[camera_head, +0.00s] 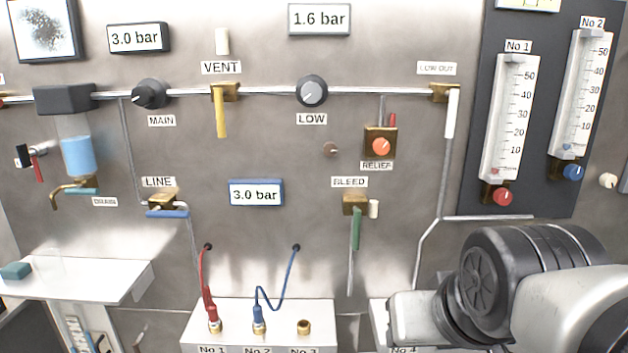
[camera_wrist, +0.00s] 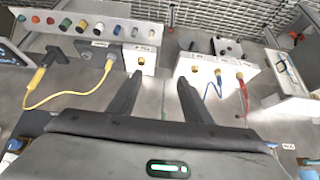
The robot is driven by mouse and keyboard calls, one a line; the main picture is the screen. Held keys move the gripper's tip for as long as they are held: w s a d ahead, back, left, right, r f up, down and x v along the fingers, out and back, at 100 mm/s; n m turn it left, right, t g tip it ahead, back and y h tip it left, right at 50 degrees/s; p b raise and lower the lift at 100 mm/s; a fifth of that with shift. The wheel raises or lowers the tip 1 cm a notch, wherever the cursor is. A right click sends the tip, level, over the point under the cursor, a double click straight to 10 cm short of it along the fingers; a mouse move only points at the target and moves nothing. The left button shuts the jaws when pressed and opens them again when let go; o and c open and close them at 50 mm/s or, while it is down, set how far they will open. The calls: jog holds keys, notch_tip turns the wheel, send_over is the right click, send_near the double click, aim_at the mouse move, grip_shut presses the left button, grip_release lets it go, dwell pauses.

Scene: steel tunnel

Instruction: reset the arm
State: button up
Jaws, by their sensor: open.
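My gripper (camera_wrist: 159,78) shows in the wrist view with its two dark fingers spread apart and nothing between them. The fingers reach out over the grey surface, between a white block with brass ports (camera_wrist: 217,72) on the right and a single brass port (camera_wrist: 141,61) on the left. In the head view my arm is folded in at the lower right, in front of the panel. The gripper's fingers cannot be made out there.
The steel panel carries a VENT valve (camera_head: 221,110), a LOW knob (camera_head: 312,91), a BLEED valve (camera_head: 356,227) and flowmeters (camera_head: 511,117). Red (camera_head: 204,283) and blue (camera_head: 277,300) hoses run to the port block. A yellow cable (camera_wrist: 68,94) loops left in the wrist view.

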notch_tip(320, 180, up, 18)
jog(key=s+g+p, duration=0.1)
jog(key=s+p, duration=0.1)
jog(key=p, duration=1.6)
jog(key=shift+s+f+p, duration=0.25)
jog(key=shift+s+p, duration=0.05)
jog(key=shift+s, duration=0.1)
jog(key=shift+a, duration=0.1)
dwell(2.6)
